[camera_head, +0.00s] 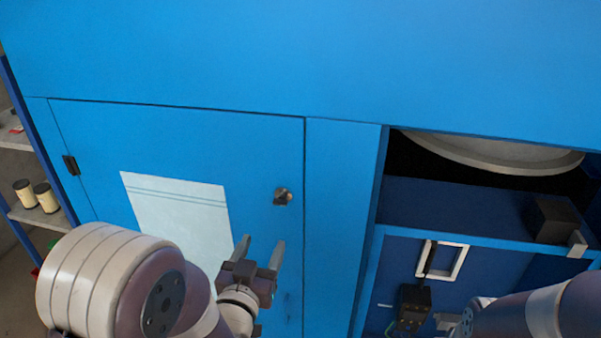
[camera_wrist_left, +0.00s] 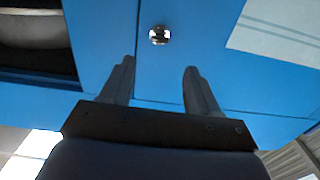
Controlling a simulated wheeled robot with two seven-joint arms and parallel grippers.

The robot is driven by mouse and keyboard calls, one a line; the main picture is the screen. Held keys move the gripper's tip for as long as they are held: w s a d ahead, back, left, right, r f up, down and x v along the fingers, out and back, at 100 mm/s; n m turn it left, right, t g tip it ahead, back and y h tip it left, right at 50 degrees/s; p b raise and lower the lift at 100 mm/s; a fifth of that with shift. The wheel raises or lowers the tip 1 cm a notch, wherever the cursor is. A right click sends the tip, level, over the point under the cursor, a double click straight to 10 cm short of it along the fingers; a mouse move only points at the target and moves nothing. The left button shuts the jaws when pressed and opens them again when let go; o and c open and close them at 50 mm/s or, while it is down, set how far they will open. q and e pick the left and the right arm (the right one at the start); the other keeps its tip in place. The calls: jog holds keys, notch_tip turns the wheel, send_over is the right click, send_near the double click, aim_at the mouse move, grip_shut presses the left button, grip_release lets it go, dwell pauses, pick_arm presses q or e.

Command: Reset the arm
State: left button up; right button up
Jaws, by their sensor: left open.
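My left gripper (camera_head: 260,255) is open and empty in the head view, in front of the lower part of a closed blue cabinet door (camera_head: 250,145). In the left wrist view its two fingers (camera_wrist_left: 158,85) stand apart with nothing between them. A small metal knob (camera_head: 282,196) on the door is above the gripper in the head view; the knob (camera_wrist_left: 159,35) also shows beyond the fingertips in the left wrist view. My right arm (camera_head: 540,315) comes in at the lower right. Whether its gripper is open or shut cannot be made out.
A pale sheet (camera_head: 180,220) is on the door, partly behind my left arm. At right is an open compartment with a round pale part (camera_head: 495,152), a dark block (camera_head: 552,220) and a black device (camera_head: 412,305). Shelves with two cylindrical containers (camera_head: 36,195) stand at far left.

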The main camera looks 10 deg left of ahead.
pick_arm(q)
jog(key=s+f+g, duration=0.6)
jog(key=f+g, duration=0.4)
jog(key=f, duration=0.2)
jog(key=s+a+r+g, duration=0.1)
jog(key=s+g, duration=0.5)
jog(key=s, duration=0.1)
jog(key=shift+s+a+r+g+y, duration=0.25)
jog(key=shift+a+r+g+y, duration=0.05)
jog(key=shift+a, duration=0.1)
